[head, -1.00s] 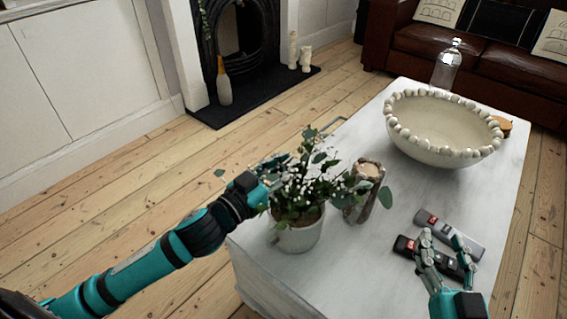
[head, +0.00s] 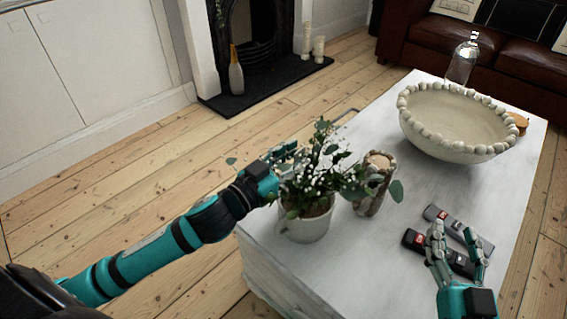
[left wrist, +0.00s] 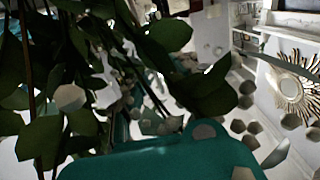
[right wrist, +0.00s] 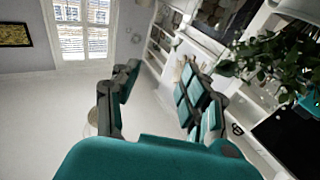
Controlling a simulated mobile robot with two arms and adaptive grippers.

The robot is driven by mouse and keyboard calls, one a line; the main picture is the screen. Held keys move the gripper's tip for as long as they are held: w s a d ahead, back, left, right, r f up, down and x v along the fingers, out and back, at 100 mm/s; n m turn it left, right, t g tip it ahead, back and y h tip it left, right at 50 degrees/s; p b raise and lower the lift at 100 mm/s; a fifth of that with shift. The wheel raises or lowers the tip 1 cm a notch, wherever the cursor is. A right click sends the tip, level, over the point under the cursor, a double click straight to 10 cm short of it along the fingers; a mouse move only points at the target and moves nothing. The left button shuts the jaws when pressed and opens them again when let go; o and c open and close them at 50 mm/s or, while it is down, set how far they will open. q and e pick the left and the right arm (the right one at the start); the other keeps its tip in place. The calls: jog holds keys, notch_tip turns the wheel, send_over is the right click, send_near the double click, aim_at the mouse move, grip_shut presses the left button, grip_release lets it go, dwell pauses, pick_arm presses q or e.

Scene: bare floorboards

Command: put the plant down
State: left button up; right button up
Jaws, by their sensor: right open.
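The plant (head: 322,172), leafy with small white flowers, is in a white pot (head: 307,227) with a handle-like loop on its left side. The pot appears upright on the near left end of the white table. My left gripper (head: 287,155) is at the plant's left side, above the pot's rim. Its fingers are partly hidden by leaves, so their closure is unclear. Dark leaves (left wrist: 70,50) fill much of the left wrist view. My right gripper (head: 458,250) is open and empty over the table's right side; its spread fingers (right wrist: 165,95) show in the right wrist view.
The white table (head: 370,255) also holds a bark-like candle holder (head: 374,190), a large beaded bowl (head: 455,125), a glass bottle (head: 463,60) and two remotes, one grey (head: 460,228), one black (head: 415,241). The table's front middle is clear.

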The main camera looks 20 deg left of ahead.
pick_arm(q)
jog(key=v, duration=1.1)
jog(key=d+f+n+y, duration=0.1)
jog(key=d+f+y, duration=0.1)
jog(key=d, duration=0.5)
jog(key=shift+w+f+g+p, duration=0.3)
jog(key=shift+w+f+p, duration=0.1)
jog(key=shift+p, duration=0.05)
pick_arm(e)
jog(key=f, duration=0.1)
jog(key=f+g, duration=0.2)
jog(key=f, duration=0.1)
jog(key=shift+s+d+h, duration=0.15)
jog(key=shift+d+h, duration=0.2)
jog(key=shift+h, duration=0.05)
pick_arm(q)
jog(key=shift+d, duration=0.1)
